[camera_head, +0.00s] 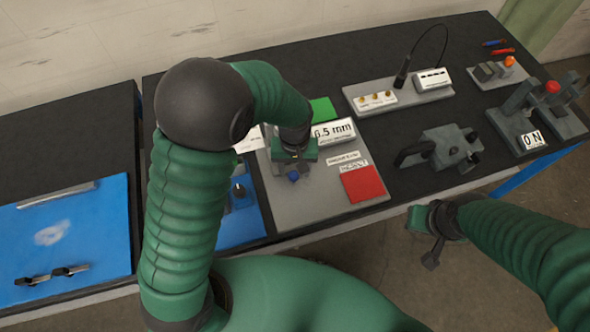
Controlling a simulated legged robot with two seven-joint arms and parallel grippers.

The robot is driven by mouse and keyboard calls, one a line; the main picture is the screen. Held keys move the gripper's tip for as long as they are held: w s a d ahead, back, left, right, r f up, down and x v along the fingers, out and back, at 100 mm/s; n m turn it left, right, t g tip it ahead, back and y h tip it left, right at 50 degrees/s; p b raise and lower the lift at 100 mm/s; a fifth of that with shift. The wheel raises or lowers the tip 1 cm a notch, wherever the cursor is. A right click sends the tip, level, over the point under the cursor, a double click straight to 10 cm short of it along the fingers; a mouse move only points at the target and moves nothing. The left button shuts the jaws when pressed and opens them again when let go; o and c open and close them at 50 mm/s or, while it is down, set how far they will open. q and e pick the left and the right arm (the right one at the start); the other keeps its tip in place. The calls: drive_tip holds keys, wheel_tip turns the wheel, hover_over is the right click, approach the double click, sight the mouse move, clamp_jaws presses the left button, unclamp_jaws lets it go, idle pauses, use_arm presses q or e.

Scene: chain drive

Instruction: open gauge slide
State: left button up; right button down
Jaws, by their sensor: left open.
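The gauge board (311,205) is a grey plate on the dark bench. It carries a display reading "6.5 mm" (335,131), a green patch (323,109), a red patch (363,184) and a small blue knob (293,176). My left gripper (293,163) is over the board, just behind the blue knob, and its fingers are mostly hidden by its own body. I cannot tell whether it touches the slide, which is largely hidden under it. My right gripper (425,240) hangs in front of the bench edge, away from the board; its finger opening is unclear.
A blue fixture (240,222) stands beside the board, partly behind my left arm. A grey clamp block (445,148), a plate with buttons (400,104) and a lever stand marked "ON" (518,125) occupy the right side.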

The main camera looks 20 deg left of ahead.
use_arm(q)
drive_tip(key=shift+s+f, duration=0.1)
drive_tip(key=shift+f, duration=0.6)
drive_tip(key=shift+a, duration=0.15)
drive_tip(key=shift+c, duration=0.3)
clamp_jaws()
idle(0.5)
